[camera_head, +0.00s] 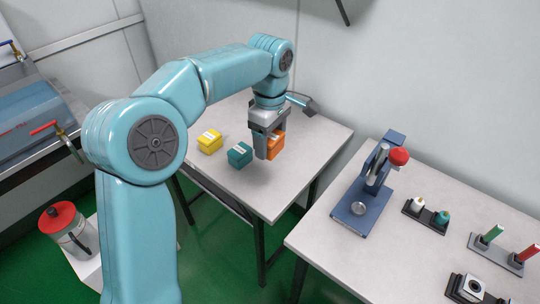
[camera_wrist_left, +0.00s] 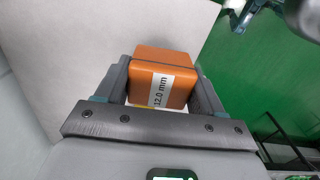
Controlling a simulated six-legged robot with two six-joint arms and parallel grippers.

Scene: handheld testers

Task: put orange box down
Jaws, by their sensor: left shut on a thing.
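The orange box (camera_head: 276,147) is between the fingers of my left gripper (camera_head: 268,150), over the right part of the small white table (camera_head: 285,190). In the left wrist view the orange box (camera_wrist_left: 160,75) sits between both fingers of the gripper (camera_wrist_left: 162,85), its white label reading 12.0 mm. The left gripper is shut on it. I cannot tell whether the box touches the table top. A teal box (camera_head: 239,155) and a yellow box (camera_head: 209,142) stand on the same table to the left of the gripper. My right gripper is not in view.
A second table (camera_head: 330,245) at right holds a blue press (camera_head: 362,195) with a red knob and several small parts on stands. A red-topped canister (camera_head: 68,230) stands at lower left. The small table's front area is clear.

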